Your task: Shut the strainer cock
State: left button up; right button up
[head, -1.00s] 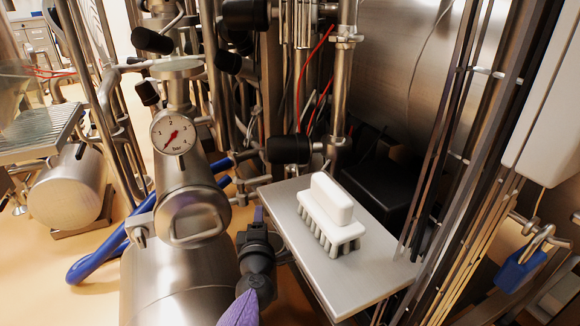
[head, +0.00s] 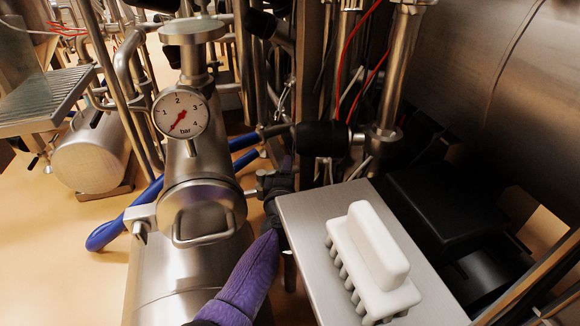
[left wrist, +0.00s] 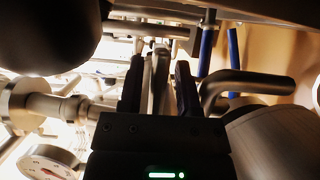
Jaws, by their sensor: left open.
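The strainer looks to be the upright steel body (head: 196,195) with a round pressure gauge (head: 181,114) and a bar handle at its front. A black-gripped handle (head: 325,138) on a vertical pipe lies just right of and above my left gripper (head: 284,168); I cannot tell for sure whether it is the strainer cock. The left gripper is open, between the strainer body and a steel shelf. In the left wrist view, its dark fingers (left wrist: 158,85) stand apart with a metal bar seen between them; whether it lies within the jaws is unclear. My right gripper is out of view.
The steel shelf (head: 310,222) carries a white brush (head: 368,258) close to the right of my left arm. Blue hoses (head: 130,222) run behind the strainer. Thin pipes and red cables crowd the space behind. Open floor (head: 50,240) lies at the left.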

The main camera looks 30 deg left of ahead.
pick_arm(q)
grip_shut()
jog(key=shift+s+f, duration=0.1)
dwell(1.2)
